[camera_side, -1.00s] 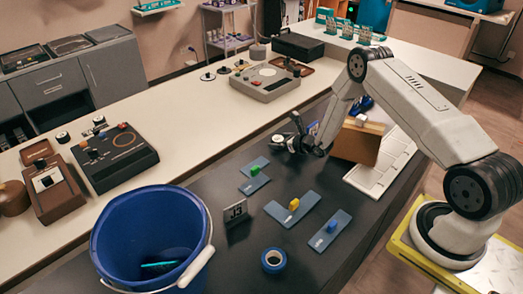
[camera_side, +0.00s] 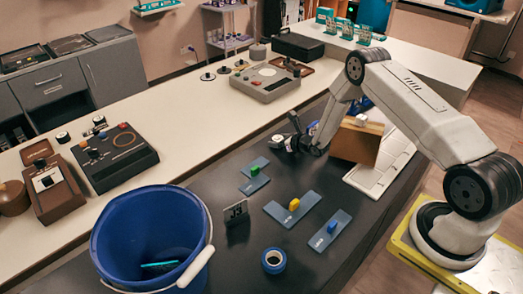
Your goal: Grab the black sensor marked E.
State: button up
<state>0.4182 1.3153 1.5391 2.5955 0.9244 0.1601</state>
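I cannot make out a black sensor marked E in the side view. Small block-like pieces sit on blue-grey plates: a green one (camera_side: 254,170), a yellow one (camera_side: 294,204) and a blue one (camera_side: 332,227). A white piece (camera_side: 361,119) sits on top of a brown box (camera_side: 355,145). My gripper (camera_side: 284,142) is low over the far part of the dark table, left of the brown box and beyond the green piece. It is dark and small here, so its finger opening and anything between the fingers cannot be told.
A blue bucket (camera_side: 120,224) stands at the front left. A small black sign (camera_side: 236,212) and a roll of blue tape (camera_side: 273,260) are close to it. A long pale counter (camera_side: 185,120) with devices runs behind.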

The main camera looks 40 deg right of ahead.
jog(key=shift+r, duration=0.2)
jog(key=shift+c, duration=0.2)
jog(key=shift+r, duration=0.8)
jog(key=s+a+r, duration=0.3)
jog(key=s+r, duration=0.8)
jog(key=s, duration=0.2)
jog(key=shift+s+a, duration=0.2)
jog(key=shift+s, duration=0.1)
jog(key=shift+a, duration=0.1)
